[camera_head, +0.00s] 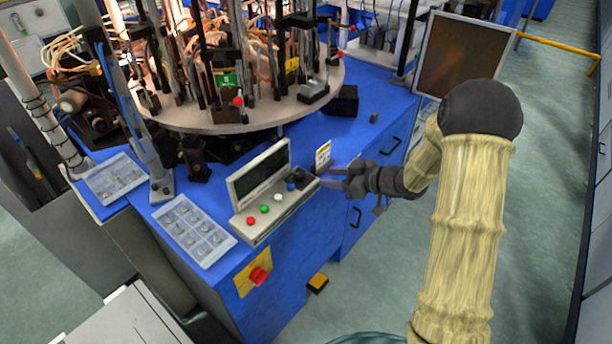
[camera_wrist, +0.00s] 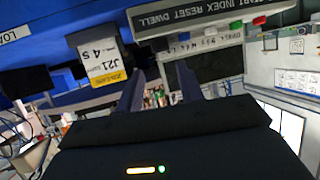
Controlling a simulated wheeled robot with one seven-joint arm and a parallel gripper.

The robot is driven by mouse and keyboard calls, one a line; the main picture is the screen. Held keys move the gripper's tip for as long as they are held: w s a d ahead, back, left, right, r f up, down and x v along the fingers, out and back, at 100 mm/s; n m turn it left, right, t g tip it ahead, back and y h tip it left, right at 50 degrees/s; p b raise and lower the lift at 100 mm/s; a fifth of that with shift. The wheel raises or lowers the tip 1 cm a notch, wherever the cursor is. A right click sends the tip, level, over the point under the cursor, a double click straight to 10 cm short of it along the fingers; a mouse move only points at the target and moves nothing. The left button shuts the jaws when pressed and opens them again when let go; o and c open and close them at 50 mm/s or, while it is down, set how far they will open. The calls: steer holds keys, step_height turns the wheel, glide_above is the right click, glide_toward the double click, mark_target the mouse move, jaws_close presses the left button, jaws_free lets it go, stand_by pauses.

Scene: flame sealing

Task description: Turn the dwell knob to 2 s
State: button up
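The control box (camera_head: 262,216) on the blue bench has a row of red, green, white and blue buttons. The black dwell knob (camera_head: 300,176) is at the row's right end. In the wrist view, the knob (camera_wrist: 160,44) sits beside the word DWELL on the upside-down panel; its pointer and scale cannot be read. My gripper (camera_head: 325,177) is just right of the knob, pointing left towards it. In the wrist view, its two fingers (camera_wrist: 160,82) are apart with nothing between them. The knob appears beyond the fingertips, apart from them.
A small yellow-and-white sign (camera_head: 323,155) stands close behind my gripper; it is large in the wrist view (camera_wrist: 102,62). A dark display (camera_head: 260,173) rises behind the buttons. A red knob (camera_head: 259,275) is on the bench front. A round carousel (camera_head: 240,122) stands behind.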

mark_target(304, 175)
steer(key=x, duration=0.9)
steer(key=c, duration=0.7)
